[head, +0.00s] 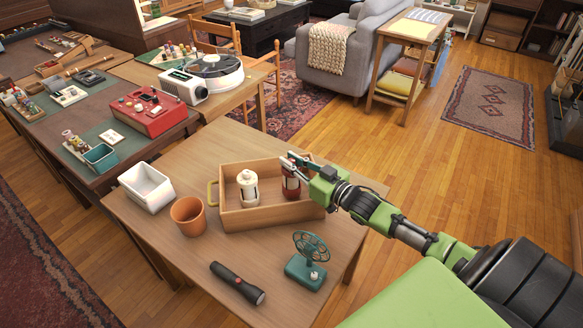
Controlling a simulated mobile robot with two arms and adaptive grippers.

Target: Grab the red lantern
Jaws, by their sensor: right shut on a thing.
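The red lantern (290,186) stands upright inside the wooden tray (268,216), at its right end. My right gripper (289,164) is at the lantern's upper part, reaching in from the right, and is shut on it. The gripper's fingers hide some of the lantern's top, and the tray's front wall hides its base. A white lantern (248,188) stands in the same tray to the left, apart from the red one. My left gripper is not in view.
On the same table (165,222) are a white bin (147,188), a terracotta pot (188,216), a black flashlight (237,283) and a small green fan (307,262). Open wooden floor lies to the right.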

